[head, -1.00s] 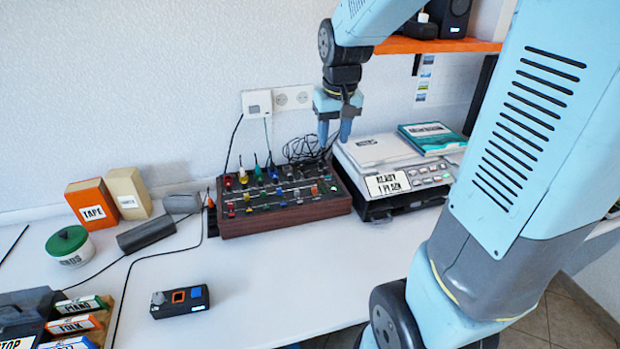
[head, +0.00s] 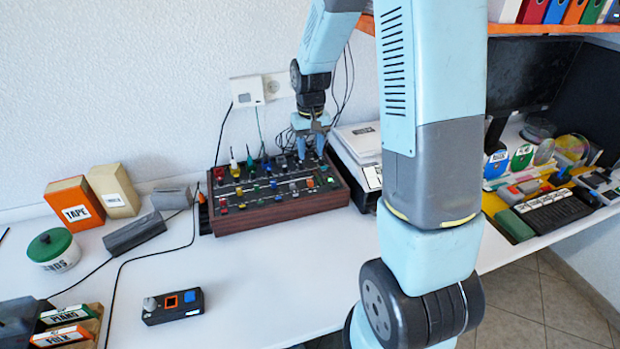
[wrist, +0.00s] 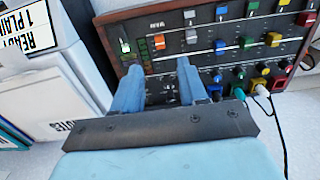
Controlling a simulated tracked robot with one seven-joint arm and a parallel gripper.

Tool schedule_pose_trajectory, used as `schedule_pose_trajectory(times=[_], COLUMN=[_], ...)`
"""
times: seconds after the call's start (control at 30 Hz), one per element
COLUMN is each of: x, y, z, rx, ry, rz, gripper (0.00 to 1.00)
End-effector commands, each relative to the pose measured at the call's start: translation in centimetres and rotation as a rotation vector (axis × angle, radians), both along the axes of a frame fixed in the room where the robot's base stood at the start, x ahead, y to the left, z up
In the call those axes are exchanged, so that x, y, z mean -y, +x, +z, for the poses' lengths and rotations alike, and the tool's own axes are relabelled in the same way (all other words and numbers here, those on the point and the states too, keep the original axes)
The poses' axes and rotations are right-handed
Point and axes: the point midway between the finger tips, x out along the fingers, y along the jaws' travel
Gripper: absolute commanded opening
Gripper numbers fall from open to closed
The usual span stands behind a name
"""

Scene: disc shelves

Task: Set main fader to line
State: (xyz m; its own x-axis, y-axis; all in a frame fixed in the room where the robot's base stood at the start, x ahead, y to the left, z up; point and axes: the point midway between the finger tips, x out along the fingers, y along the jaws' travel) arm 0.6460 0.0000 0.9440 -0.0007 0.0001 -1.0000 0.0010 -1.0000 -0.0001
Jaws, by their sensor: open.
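The mixer (head: 278,219) is a wooden-sided box with a dark panel, coloured faders and knobs. In the wrist view its panel (wrist: 205,52) carries an orange fader cap (wrist: 158,42) under a short label I cannot read clearly; I take it as the main fader. It also shows in the head view (head: 310,183). Pale lines run across the panel beside the faders. My gripper (head: 311,153) is over the mixer's rear right part. In the wrist view its two fingers (wrist: 160,70) are apart and empty, with the orange cap just beyond their tips. Whether the tips touch the panel cannot be told.
Grey, blue, green, yellow and red caps (wrist: 220,45) stand close beside the orange one. Cable plugs (wrist: 262,90) rise along the rear edge. A white device (head: 362,142) stands close to the mixer's right. The table front (head: 260,280) is clear near a small control box (head: 173,306).

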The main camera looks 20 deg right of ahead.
Motion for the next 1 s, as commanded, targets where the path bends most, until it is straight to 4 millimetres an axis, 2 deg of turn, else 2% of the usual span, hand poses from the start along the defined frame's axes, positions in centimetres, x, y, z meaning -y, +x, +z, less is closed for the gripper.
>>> schedule_pose_trajectory(times=[0.3,0.5,0.73,1.0], x=[0.1,0.2,0.2,0.2], y=[-0.1,-0.1,0.0,0.0], z=[-5.8,-8.7,-10.6,-11.0], rx=[-0.004,-0.003,-0.001,0.000], ry=[0.000,0.000,0.000,0.000], rz=[-0.002,-0.002,-0.003,-0.003], gripper=[0.43,0.43,0.43,0.43])
